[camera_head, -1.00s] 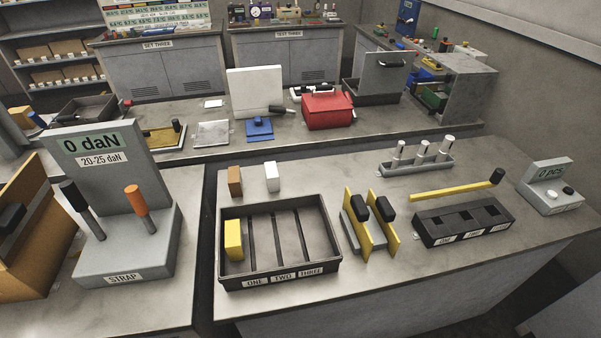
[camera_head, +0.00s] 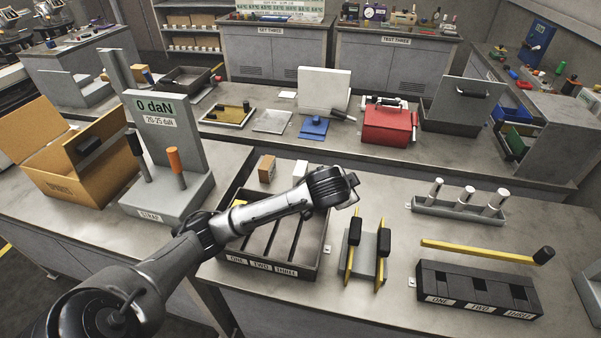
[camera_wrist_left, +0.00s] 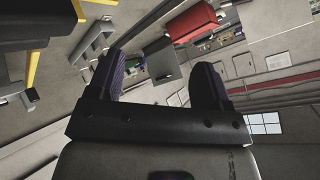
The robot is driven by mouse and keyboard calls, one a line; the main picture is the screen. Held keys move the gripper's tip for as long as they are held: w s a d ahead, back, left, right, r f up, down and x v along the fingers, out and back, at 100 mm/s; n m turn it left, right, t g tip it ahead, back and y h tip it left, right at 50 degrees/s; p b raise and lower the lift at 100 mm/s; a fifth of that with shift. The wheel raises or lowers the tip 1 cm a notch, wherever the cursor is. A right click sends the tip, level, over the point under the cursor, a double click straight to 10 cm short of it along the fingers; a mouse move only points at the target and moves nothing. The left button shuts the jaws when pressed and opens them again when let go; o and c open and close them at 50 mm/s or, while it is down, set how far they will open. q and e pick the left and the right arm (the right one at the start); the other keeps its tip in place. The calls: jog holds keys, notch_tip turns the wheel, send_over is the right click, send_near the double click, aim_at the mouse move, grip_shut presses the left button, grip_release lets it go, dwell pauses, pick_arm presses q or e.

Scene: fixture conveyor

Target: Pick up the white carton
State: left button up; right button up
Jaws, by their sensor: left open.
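The white carton (camera_head: 300,168) stands upright on the table behind the compartment tray, to the right of a brown carton (camera_head: 267,168). My left arm partly covers its lower part. My left gripper (camera_head: 350,188) is to the right of the white carton and apart from it, held above the table near the tray's right back corner. In the left wrist view its two dark fingers are spread, with nothing between them (camera_wrist_left: 160,76). That view is tilted and does not show the white carton. My right gripper is not in view.
The dark tray (camera_head: 232,258), marked ONE, TWO, THREE, lies under my left arm; a yellow block (camera_head: 239,203) in it is mostly hidden. A stand with yellow plates (camera_head: 368,262) is right of it. A grey STRAP fixture (camera_head: 160,200) stands left.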

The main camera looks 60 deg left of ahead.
pick_arm(q)
jog(key=w+a+f+n+g, duration=0.1)
jog(key=a+f+n+g, duration=0.15)
jog(key=a, duration=0.35)
jog(key=a+f+n+g, duration=0.1)
jog(key=a+n, duration=0.3)
jog(key=a, duration=0.3)
jog(key=n+g+h, duration=0.1)
jog(key=n+g, duration=0.1)
jog(key=n, duration=0.3)
send_near(300, 168)
jog(key=shift+h, duration=0.3)
jog(key=b+x, duration=0.1)
jog(key=x, duration=0.5)
jog(key=shift+s, duration=0.1)
jog(key=shift+w+a+f, duration=0.2)
jog(key=shift+a+f, duration=0.05)
jog(key=shift+f, duration=0.25)
jog(key=shift+b+x, duration=1.1)
jog(key=shift+x, duration=1.45)
jog(key=shift+a, duration=0.1)
jog(key=shift+c, duration=0.3)
